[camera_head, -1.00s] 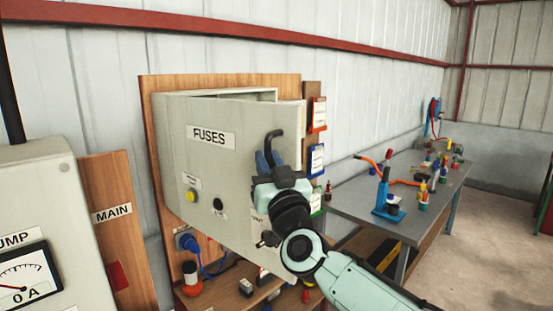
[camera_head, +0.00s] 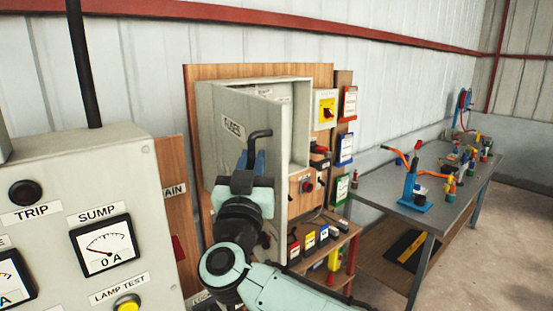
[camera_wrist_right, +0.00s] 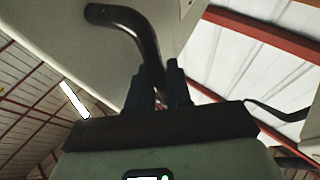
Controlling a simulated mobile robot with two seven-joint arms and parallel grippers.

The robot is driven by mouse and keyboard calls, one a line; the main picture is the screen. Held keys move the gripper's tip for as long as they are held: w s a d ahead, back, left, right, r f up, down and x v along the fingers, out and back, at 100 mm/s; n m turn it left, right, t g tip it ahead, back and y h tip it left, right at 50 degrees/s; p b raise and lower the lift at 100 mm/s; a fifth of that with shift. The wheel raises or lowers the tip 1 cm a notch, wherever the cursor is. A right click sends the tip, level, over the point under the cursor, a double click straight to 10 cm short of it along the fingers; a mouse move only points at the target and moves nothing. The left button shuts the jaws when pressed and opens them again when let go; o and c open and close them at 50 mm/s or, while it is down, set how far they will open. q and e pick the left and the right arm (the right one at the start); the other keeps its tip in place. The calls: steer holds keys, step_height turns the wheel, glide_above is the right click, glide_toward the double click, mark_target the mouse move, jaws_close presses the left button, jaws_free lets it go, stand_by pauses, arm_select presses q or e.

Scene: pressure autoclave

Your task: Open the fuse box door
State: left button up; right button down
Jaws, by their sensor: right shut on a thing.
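The black bent handle (camera_head: 261,134) sits near the door's free edge. My right gripper (camera_head: 252,162) is shut on the handle, its blue fingers around the handle's lower part. In the right wrist view the handle (camera_wrist_right: 135,30) curves up from between the fingertips (camera_wrist_right: 160,75). The door hides part of the box's inside. My left gripper is not in view.
A grey control panel (camera_head: 80,220) with gauges stands close at the left. A wooden shelf (camera_head: 320,255) with small coloured items lies below the box. A grey workbench (camera_head: 440,205) with tools stands at the right, with open floor beyond it.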

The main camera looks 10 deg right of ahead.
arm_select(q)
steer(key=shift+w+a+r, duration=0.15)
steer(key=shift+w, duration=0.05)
arm_select(e)
steer(key=shift+s+a+r+m+g+h, duration=0.2)
steer(key=shift+a+h, duration=0.25)
steer(key=shift+a, duration=0.45)
steer(key=shift+s+a+m+g+h, duration=0.1)
steer(key=shift+a+m+h, duration=0.3)
steer(key=shift+a, duration=0.45)
steer(key=c, duration=1.4)
jaws_free()
steer(key=shift+w+f, duration=0.1)
steer(key=shift+w, duration=0.05)
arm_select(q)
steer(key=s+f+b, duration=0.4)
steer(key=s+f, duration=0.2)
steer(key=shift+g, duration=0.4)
arm_select(e)
steer(key=v, duration=1.3)
steer(key=shift+s, duration=0.2)
steer(key=shift+w, duration=0.1)
